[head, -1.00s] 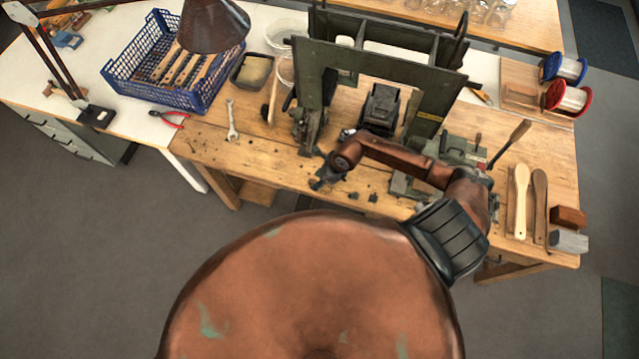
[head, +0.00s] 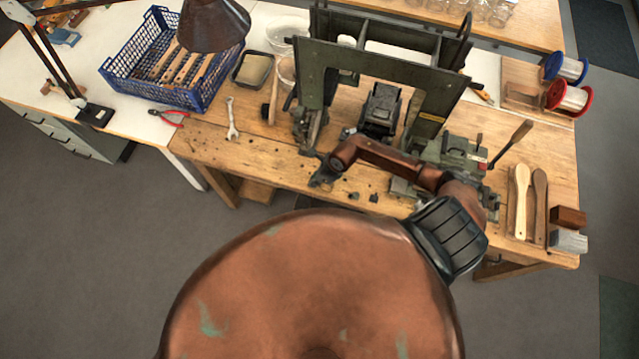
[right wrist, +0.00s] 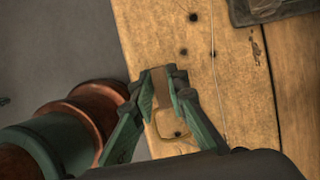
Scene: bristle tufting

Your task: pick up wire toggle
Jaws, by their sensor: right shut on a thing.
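The wire toggle (right wrist: 173,123) shows in the right wrist view as a brass-coloured loop with a flat brown part above it. My right gripper (right wrist: 162,84) is shut on it, with its green fingers on either side of the brown part. The toggle shows over the edge of the wooden bench; I cannot tell whether it touches the wood. In the head view my right gripper (head: 322,179) is at the bench's front edge, left of the arm, and the toggle is too small to make out. My left gripper is not in view.
A green machine frame (head: 312,68) stands behind my right gripper. A vise-like machine (head: 458,150) stands to the right on the wooden bench (head: 255,160). A wrench (head: 232,118) and a blue crate (head: 117,75) are to the left. Small dark bits lie near the front edge.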

